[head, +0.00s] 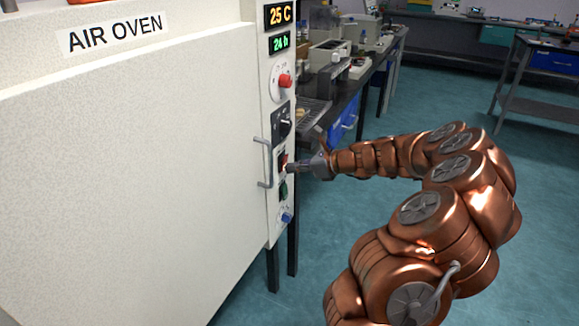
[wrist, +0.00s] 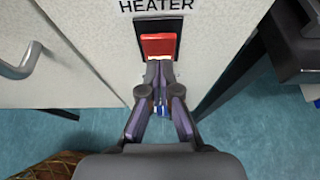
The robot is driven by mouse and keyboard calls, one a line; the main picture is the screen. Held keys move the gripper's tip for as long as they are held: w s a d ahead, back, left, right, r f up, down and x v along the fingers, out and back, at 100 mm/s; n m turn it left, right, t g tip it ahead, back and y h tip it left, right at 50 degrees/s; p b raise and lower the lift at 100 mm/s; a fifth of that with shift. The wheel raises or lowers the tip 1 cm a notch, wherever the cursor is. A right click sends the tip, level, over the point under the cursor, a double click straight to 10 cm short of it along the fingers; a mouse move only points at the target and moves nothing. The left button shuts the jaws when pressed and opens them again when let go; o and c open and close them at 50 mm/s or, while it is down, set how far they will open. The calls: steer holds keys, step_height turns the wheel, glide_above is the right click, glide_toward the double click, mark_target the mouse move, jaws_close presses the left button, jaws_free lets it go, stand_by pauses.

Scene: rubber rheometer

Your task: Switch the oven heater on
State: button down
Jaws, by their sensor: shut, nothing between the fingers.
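The white air oven (head: 120,170) fills the left of the head view, with its control strip on the right edge. The red heater switch (wrist: 158,45) sits in a black frame under the word HEATER in the wrist view. My gripper (wrist: 159,66) is shut and empty, its fingertips at the lower edge of the red switch; I cannot tell for sure whether they touch it. In the head view my gripper (head: 291,167) meets the strip at the switch and partly hides it. The oven displays (head: 279,28) read 25 C and 24 h.
A red knob (head: 285,81) and a black dial (head: 285,123) are above the switch; a green switch (head: 283,190) and a blue knob (head: 287,217) are below. The door handle (head: 265,163) stands out just left.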

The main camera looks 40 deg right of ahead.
steer(key=shift+r+p, duration=0.85)
steer(key=shift+p, duration=0.2)
steer(key=shift+s, duration=0.1)
steer(key=f+p+v, duration=0.1)
steer(key=p+v, duration=0.1)
steer(key=v, duration=1.1)
steer(key=shift+s+d+p, duration=0.25)
steer(key=shift+s+p, duration=0.05)
steer(key=shift+s, duration=0.2)
steer(key=shift+r, duration=0.15)
